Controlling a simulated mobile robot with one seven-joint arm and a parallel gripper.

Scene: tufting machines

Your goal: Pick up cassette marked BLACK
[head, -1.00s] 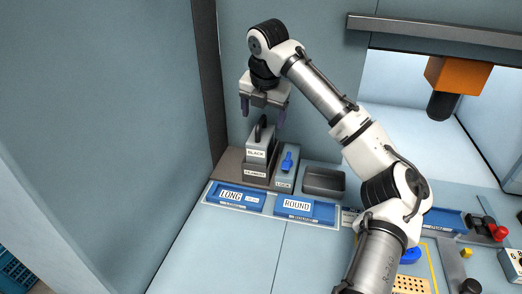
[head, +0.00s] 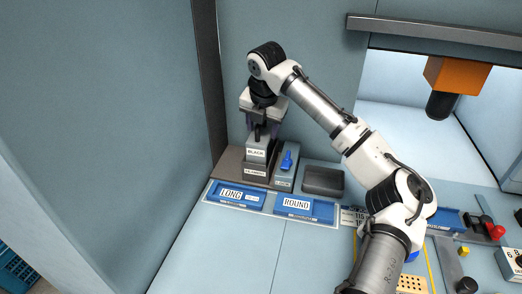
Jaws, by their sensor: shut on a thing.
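The grey cassette marked BLACK (head: 257,152) sits upright in a dark holder with a lower label (head: 255,172), at the back left of the bench in the head view. My gripper (head: 261,132) is right above it, pointing down, with its fingers shut on the dark handle at the cassette's top. The fingertips and part of the handle are hard to make out. The cassette still rests in its holder.
A blue lever (head: 287,160) on a grey block stands close to the right of the cassette. An empty dark tray (head: 323,181) lies further right. Blue trays marked LONG (head: 234,196) and ROUND (head: 304,208) lie in front. A wall rises at the left.

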